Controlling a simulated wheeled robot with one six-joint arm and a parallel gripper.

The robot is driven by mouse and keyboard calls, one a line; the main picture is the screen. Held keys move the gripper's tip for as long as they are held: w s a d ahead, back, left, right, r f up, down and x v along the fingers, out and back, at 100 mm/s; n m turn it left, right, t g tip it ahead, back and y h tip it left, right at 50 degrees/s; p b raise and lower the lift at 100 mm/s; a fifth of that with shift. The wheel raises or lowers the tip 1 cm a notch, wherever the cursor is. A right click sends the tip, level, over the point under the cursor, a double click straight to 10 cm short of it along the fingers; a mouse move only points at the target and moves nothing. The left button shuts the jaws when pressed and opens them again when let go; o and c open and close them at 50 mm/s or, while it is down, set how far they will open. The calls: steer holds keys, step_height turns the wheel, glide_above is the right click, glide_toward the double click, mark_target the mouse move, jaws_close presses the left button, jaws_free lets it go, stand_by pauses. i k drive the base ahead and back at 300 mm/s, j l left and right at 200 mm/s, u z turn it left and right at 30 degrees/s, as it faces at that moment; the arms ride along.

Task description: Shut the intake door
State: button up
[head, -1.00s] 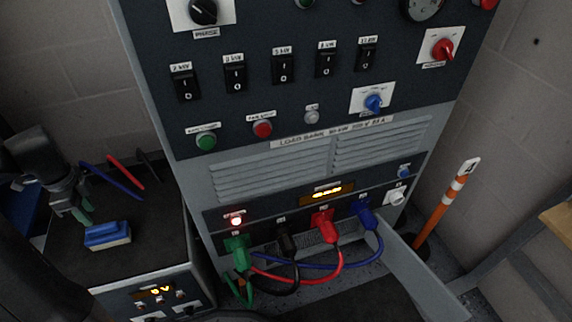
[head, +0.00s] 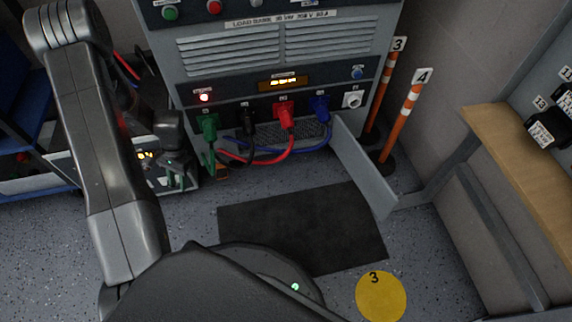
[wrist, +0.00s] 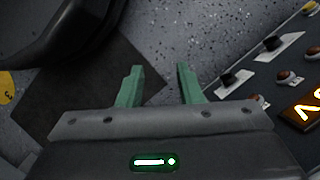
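The intake door looks to be the grey flap (head: 365,168) low on the front of the load bank (head: 270,65). It stands open, swung outward from the right side of the grille opening (head: 290,131). Green, black, red and blue plugs with cables sit above that opening. My gripper (head: 177,182) is left of the load bank, in front of the small meter unit, well apart from the flap. In the wrist view my gripper (wrist: 160,85) has its two green fingers spread with nothing between them.
Orange-white posts (head: 402,120) stand just right of the flap. A black mat (head: 300,228) lies on the floor before the load bank, with a yellow disc marked 3 (head: 381,297) nearby. A wooden bench (head: 530,160) is at right. Cables hang near the opening.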

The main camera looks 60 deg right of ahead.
mark_target(381, 199)
steer(key=k+l+z, duration=0.85)
steer(key=l, duration=0.35)
steer(key=k+l+z, duration=0.25)
steer(key=l, duration=0.25)
